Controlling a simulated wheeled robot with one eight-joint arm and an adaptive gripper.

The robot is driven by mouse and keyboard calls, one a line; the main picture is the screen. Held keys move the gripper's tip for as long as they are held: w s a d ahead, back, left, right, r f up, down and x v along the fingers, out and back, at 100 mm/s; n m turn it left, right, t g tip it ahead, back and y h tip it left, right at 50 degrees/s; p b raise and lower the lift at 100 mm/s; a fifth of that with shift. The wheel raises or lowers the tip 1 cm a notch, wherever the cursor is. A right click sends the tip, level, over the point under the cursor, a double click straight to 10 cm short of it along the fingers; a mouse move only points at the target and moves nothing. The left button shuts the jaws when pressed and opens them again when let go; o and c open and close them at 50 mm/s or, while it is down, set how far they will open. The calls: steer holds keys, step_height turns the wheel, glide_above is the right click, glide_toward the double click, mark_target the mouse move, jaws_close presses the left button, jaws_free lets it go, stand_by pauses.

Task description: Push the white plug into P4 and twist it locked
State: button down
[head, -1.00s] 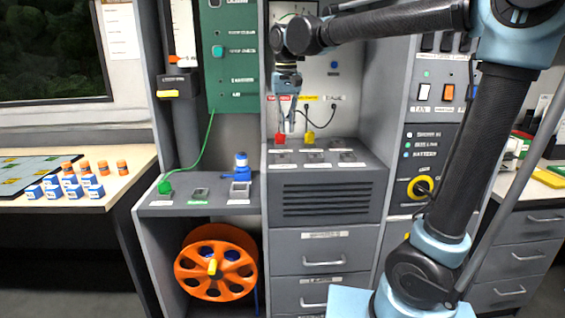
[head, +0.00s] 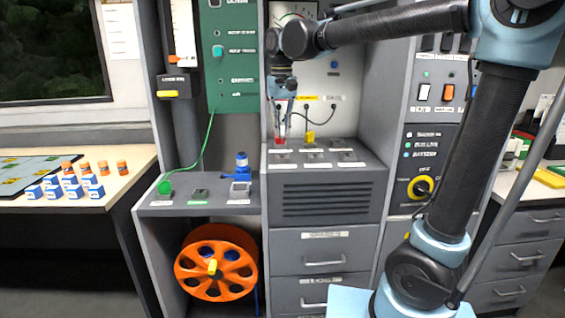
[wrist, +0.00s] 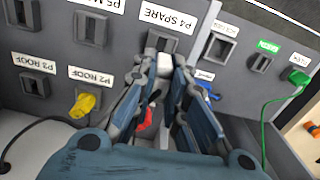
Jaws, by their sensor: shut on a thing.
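In the wrist view my gripper (wrist: 165,72) is shut on a small white plug (wrist: 164,62), held between its fingertips. The dark P4 socket (wrist: 157,41), under the "P4 SPARE" label (wrist: 168,17), lies right by the plug. The plug and fingertips partly cover it, so I cannot tell whether the plug is seated in it. In the head view my gripper (head: 282,139) points down over the left side of the socket deck. The white plug cannot be made out there.
A red plug (wrist: 146,116) shows between my fingers, behind the white plug. A yellow plug (head: 310,136) with a black cable stands close to the right. A green plug (head: 165,187) and a blue plug (head: 241,160) are on the lower ledge to the left.

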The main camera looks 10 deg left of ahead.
steer(key=shift+f, duration=2.6)
steer(key=shift+m, duration=0.3)
steer(key=shift+f, duration=1)
stand_by(0.5)
steer(key=m, duration=0.4)
stand_by(0.5)
steer(key=shift+m, duration=2)
